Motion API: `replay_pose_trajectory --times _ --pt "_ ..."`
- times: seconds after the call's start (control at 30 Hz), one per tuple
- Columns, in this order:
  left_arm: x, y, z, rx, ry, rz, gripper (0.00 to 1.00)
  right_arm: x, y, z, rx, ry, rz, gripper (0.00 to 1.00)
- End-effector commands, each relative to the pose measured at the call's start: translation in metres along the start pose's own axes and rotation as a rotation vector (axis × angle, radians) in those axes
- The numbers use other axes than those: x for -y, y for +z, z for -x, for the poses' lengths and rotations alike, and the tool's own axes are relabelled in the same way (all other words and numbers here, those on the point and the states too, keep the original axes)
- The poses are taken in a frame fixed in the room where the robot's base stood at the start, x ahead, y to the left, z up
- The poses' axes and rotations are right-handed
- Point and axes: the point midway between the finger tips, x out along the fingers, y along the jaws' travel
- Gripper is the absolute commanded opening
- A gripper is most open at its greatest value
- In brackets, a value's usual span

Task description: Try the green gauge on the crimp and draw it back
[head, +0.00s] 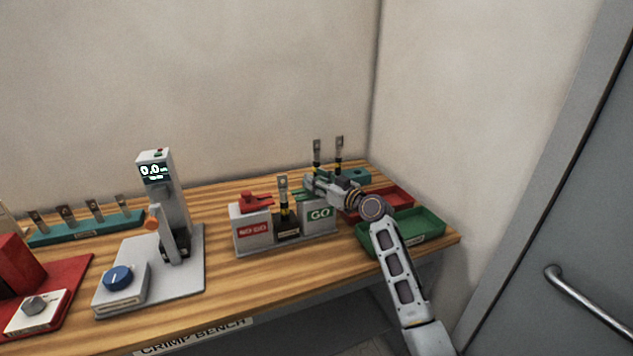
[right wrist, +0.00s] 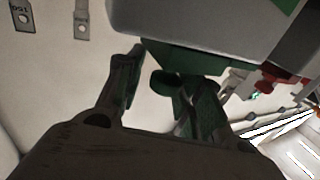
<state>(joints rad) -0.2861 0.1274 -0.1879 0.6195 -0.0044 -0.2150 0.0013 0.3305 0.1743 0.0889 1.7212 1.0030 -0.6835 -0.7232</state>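The green gauge (head: 301,195) lies on top of the grey block marked GO (head: 320,213), partly hidden by my right gripper. The crimped lug (head: 283,190) stands upright in a dark holder between the GO and NO-GO blocks. My right gripper (head: 312,183) is over the GO block. In the right wrist view its fingers (right wrist: 165,95) are apart, with the green gauge (right wrist: 185,60) and its rounded handle at or between the fingertips. I see a gap beside the left finger, and contact with the other is unclear. My left gripper is in neither view.
The red gauge (head: 257,200) rests on the NO-GO block (head: 253,232). Green (head: 428,238) and red (head: 407,198) trays lie to the right. Two lugs stand behind my gripper in a teal stand (head: 357,175). A tester (head: 156,190) reading 0.0 stands left. Bench space in front is clear.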

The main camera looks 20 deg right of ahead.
Motion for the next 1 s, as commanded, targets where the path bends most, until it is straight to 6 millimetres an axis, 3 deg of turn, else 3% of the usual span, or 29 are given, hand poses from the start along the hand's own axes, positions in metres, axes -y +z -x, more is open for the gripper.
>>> replay_pose_trajectory --times 0.37,1.0 --pt "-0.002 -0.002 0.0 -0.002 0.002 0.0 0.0 -0.001 0.001 0.008 0.001 0.001 0.001 0.35" --pt "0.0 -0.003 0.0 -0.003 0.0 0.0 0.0 0.0 0.001 0.067 0.001 0.001 0.001 0.35"
